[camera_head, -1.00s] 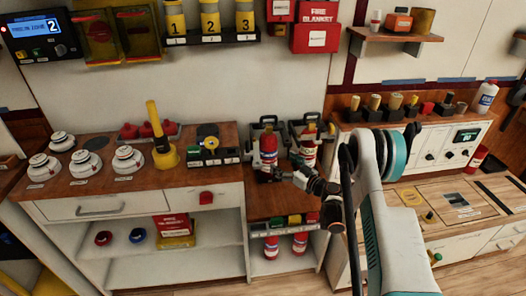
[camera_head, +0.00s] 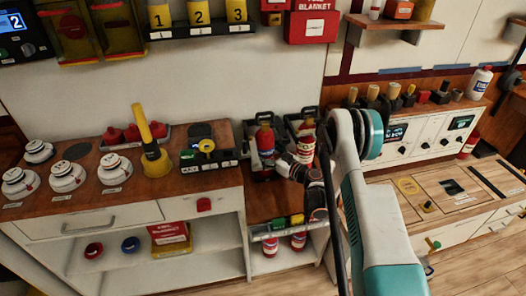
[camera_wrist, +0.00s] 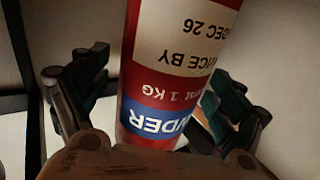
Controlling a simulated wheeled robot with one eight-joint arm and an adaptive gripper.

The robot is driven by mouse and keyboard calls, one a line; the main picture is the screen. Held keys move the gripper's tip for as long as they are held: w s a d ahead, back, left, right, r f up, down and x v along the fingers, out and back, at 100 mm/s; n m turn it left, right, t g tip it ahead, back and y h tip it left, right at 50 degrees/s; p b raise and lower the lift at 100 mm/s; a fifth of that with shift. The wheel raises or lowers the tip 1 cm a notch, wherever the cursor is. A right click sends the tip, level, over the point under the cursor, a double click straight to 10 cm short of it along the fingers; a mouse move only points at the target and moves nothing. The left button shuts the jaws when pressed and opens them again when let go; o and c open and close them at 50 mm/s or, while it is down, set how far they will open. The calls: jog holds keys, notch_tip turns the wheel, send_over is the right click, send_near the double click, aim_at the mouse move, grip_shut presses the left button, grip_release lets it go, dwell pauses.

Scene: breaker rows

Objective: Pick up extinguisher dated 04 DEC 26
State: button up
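Two red extinguishers stand upright in dark holders on the low middle counter. The left extinguisher (camera_head: 265,142) has a white and blue label; the right extinguisher (camera_head: 306,147) stands beside it. My gripper (camera_head: 283,164) is at the lower right side of the left one. In the wrist view a red extinguisher (camera_wrist: 137,62) fills the middle, its label upside down, reading "DEC 26" at the right edge, partly cut off. My gripper's fingers (camera_wrist: 155,105) are open, one on each side of it, with a narrow gap at the left.
More extinguishers (camera_head: 298,241) sit on the shelf below the counter. A black block with a yellow knob (camera_head: 207,146) and a yellow upright tool (camera_head: 154,150) stand on the counter to the left. A control panel (camera_head: 427,134) stands to the right.

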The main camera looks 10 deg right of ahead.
jog(key=c, duration=1.8)
jog(key=shift+w, duration=0.1)
grip_shut()
jog(key=shift+r, duration=0.1)
